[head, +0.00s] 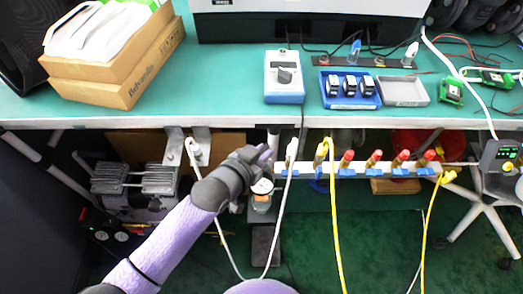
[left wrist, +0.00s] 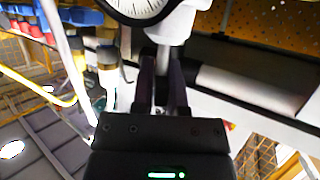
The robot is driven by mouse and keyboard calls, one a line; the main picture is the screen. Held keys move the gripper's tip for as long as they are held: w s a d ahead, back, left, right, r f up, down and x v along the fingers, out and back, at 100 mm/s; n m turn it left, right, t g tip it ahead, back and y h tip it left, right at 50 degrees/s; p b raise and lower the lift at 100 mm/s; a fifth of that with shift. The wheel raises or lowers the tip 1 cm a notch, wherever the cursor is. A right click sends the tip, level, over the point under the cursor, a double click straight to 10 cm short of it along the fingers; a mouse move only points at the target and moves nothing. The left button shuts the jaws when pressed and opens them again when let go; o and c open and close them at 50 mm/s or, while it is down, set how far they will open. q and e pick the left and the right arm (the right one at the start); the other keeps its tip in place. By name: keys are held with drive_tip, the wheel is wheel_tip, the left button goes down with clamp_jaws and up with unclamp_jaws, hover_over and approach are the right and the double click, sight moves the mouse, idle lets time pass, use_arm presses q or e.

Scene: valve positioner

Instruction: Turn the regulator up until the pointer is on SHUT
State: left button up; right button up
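The regulator, with a round white dial gauge (head: 262,187), hangs below the bench edge. In the left wrist view the gauge (left wrist: 138,6) is cut off by the top edge, and its reading cannot be made out. My left gripper (head: 266,153) is just above the gauge. In the left wrist view its two dark fingers (left wrist: 162,80) stand close together on either side of a narrow grey stem (left wrist: 163,52) of the regulator and appear shut on it. A light-blue positioner box (head: 284,97) with a dark pointer (head: 285,76) sits on the bench; its lettering is unreadable. My right gripper is not visible.
A white rail with several red-and-yellow fittings (head: 375,160) runs right of the regulator. White and yellow hoses (head: 334,225) hang close by. A compressor (head: 140,187) stands at lower left. A blue tray (head: 349,91) and a cardboard box (head: 120,75) are on the green bench.

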use_arm(q)
drive_tip(key=o, duration=0.4)
drive_tip(key=shift+c, duration=0.2)
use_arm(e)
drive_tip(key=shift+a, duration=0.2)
use_arm(q)
drive_tip(key=p+v, duration=0.5)
drive_tip(key=v, duration=0.5)
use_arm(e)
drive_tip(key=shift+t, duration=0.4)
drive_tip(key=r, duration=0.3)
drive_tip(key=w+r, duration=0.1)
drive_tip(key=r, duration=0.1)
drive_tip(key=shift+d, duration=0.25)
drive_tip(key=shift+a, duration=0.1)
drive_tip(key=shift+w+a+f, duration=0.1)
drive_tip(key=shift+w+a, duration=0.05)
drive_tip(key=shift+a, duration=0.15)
